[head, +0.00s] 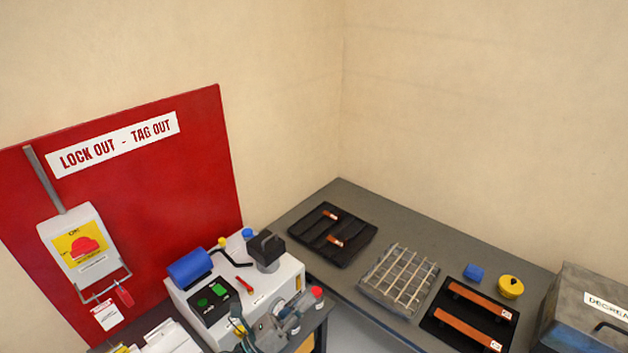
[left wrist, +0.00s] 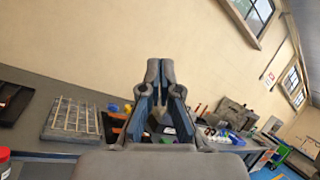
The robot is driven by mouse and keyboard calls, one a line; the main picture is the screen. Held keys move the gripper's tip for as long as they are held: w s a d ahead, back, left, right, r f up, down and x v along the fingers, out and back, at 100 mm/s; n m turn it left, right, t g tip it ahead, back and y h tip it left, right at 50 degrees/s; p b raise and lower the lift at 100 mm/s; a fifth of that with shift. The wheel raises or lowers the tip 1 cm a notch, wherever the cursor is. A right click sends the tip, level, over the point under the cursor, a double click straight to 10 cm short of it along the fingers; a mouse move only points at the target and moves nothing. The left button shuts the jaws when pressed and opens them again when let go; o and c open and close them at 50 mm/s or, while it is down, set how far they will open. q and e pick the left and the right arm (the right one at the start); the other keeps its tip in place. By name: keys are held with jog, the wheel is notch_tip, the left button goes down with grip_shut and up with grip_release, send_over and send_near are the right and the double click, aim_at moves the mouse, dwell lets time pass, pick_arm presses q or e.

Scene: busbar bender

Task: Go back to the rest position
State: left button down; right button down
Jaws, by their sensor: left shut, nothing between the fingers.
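My left gripper (left wrist: 157,75) fills the middle of the left wrist view, its blue-grey fingers closed together at the tips with nothing held. In the head view the left gripper (head: 287,314) shows at the bottom, in front of the white bender machine (head: 238,283) and close to a red-capped item (head: 317,293). The lower part of my left arm runs out of the picture. It partly hides the front of the machine. I cannot tell whether the gripper touches the machine. My right gripper is not in view.
A red lockout board (head: 190,190) stands behind the machine. On the grey table (head: 365,205) are a black tray (head: 345,255), a wire rack (head: 400,278), a tray with copper bars (head: 470,318), a blue block (head: 474,272) and a yellow item (head: 510,286). A grey box (head: 585,310) stands right.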

pick_arm(q)
jog(key=w+a+f+n+t+y, duration=0.1)
jog(key=a+f+n+t+y, duration=0.1)
jog(key=a+f+n+y, duration=0.85)
jog(key=w+a+f+n+t+y, duration=0.1)
jog(key=a+f+n+t+y, duration=0.2)
jog(key=n+y, duration=0.85)
jog(key=s+a+f+n+g+h, duration=0.1)
jog(key=s+a+f+n+g, duration=0.15)
jog(key=f+n, duration=0.3)
jog(key=s+a+f+n+g+h, duration=0.2)
jog(key=s+f+n+g, duration=0.2)
jog(key=f+n, duration=0.15)
jog(key=s+a+f+n+g, duration=0.1)
jog(key=s+f+n+g, duration=0.25)
jog(key=s+f, duration=0.4)
jog(key=s+f+n+g, duration=0.3)
jog(key=s+f+g, duration=0.15)
jog(key=s, duration=0.65)
notch_tip(320, 180, down, 28)
jog(key=s+g+b, duration=0.2)
jog(key=s+a+f, duration=0.3)
jog(key=s+f, duration=1.3)
jog(key=shift+s+f+m+g+b, duration=0.2)
jog(key=shift+s+m+g+b, duration=0.15)
jog(key=shift+s+g, duration=0.1)
